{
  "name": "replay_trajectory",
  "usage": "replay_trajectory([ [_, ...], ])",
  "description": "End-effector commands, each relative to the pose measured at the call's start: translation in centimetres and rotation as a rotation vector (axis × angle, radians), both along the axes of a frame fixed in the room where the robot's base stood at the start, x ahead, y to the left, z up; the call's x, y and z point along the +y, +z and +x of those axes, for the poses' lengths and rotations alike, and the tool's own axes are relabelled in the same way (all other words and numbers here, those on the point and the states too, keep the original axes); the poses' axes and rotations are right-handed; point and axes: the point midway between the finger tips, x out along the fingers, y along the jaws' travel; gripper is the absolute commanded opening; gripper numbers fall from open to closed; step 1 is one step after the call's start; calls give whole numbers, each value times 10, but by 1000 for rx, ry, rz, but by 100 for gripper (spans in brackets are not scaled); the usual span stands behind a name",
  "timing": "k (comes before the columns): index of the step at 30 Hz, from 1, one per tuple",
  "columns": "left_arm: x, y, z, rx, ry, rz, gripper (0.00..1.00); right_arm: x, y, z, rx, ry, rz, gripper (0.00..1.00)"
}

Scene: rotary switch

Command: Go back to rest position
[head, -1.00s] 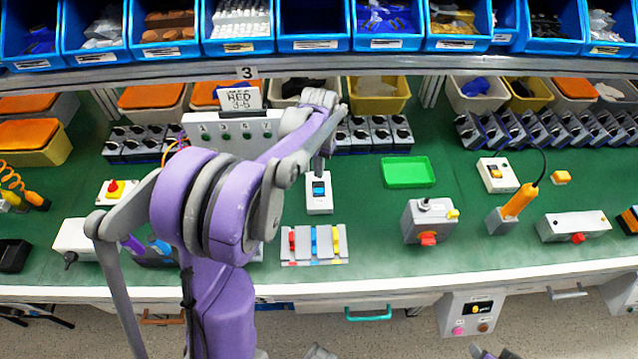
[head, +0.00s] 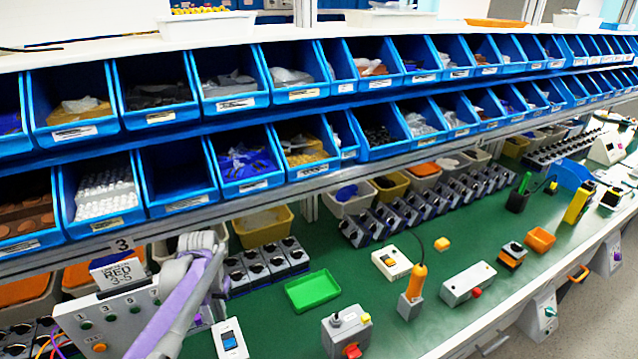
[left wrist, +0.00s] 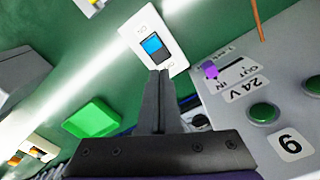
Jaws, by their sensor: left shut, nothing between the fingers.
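My left gripper (head: 220,288) hangs downward from my purple and grey arm, above the white box with a blue rocker switch (head: 230,340). In the left wrist view, the two fingers (left wrist: 160,74) are together with nothing between them. Their tips appear over the lower edge of that switch box (left wrist: 153,45); whether they touch it I cannot tell. My right gripper is not in view.
A grey panel (head: 78,318) with green buttons stands close left of my gripper. Blue bins (head: 245,160) line the shelves behind.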

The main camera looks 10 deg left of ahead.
Motion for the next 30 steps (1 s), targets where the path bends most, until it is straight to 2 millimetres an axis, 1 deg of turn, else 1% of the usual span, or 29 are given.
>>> replay_trajectory([
  [2,-6,3,-3,-8,-5,2,0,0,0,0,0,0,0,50],
  [4,-17,9,-9,-27,-14,10,0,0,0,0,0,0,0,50],
  [5,-23,13,-13,-37,-19,14,0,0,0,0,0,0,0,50],
  [8,-52,26,-30,-90,-42,29,0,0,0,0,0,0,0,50],
  [9,-64,30,-40,-115,-52,36,0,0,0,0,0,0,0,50],
  [13,-100,40,-72,-201,-84,51,0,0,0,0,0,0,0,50],
  [18,-140,39,-117,-317,-125,57,0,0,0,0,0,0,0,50],
  [21,-156,33,-140,-378,-146,54,0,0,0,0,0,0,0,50],
  [24,-168,27,-157,-427,-160,50,0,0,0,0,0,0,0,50],
  [27,-174,21,-168,-458,-170,45,0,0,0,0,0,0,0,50],
  [30,-177,18,-173,-473,-173,43,0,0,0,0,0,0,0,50],
])
